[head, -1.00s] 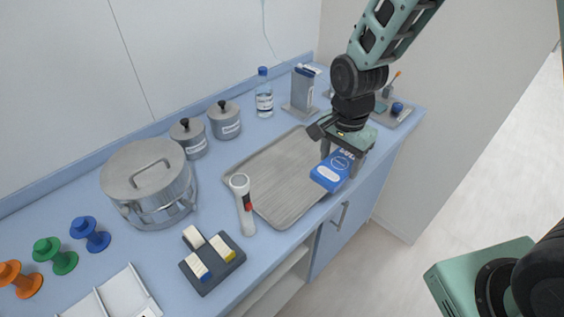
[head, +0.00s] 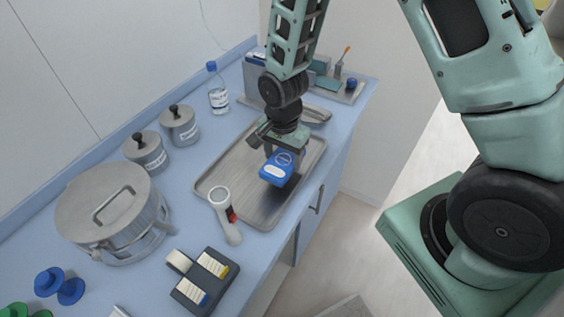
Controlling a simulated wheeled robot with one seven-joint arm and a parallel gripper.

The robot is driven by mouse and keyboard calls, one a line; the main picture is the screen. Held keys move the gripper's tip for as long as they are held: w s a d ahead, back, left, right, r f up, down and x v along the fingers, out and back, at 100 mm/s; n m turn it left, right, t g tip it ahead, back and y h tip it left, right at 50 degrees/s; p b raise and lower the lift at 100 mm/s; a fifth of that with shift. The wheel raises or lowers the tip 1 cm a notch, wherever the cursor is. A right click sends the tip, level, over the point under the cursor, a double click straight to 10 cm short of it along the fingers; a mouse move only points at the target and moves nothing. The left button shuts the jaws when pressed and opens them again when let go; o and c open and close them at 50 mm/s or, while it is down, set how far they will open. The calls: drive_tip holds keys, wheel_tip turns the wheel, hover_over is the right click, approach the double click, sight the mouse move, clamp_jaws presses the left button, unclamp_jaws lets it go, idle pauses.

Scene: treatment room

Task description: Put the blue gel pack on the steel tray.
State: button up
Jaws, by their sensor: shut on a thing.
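The blue gel pack (head: 276,171) has a white label and is held in my gripper (head: 281,158), which is shut on it. The steel tray (head: 236,178) lies flat on the blue counter, a shallow rectangle with a raised rim. The gel pack is over the right-hand part of the tray, with a dark shadow on the tray beside it. It looks a little above the tray surface; I cannot tell the exact gap. My gripper comes from above and hides part of the tray's far side.
A large steel pot (head: 110,212), two lidded canisters (head: 180,125) and a bottle (head: 218,90) stand to the left and behind. A dark holder with labelled blocks (head: 201,281) is nearer.

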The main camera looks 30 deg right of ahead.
sight(283, 160)
drive_tip(key=shift+f+p, duration=0.3)
drive_tip(key=shift+f, duration=1.35)
drive_tip(key=shift+f, duration=0.2)
drive_tip(key=o, duration=0.8)
drive_tip(key=shift+c, duration=0.2)
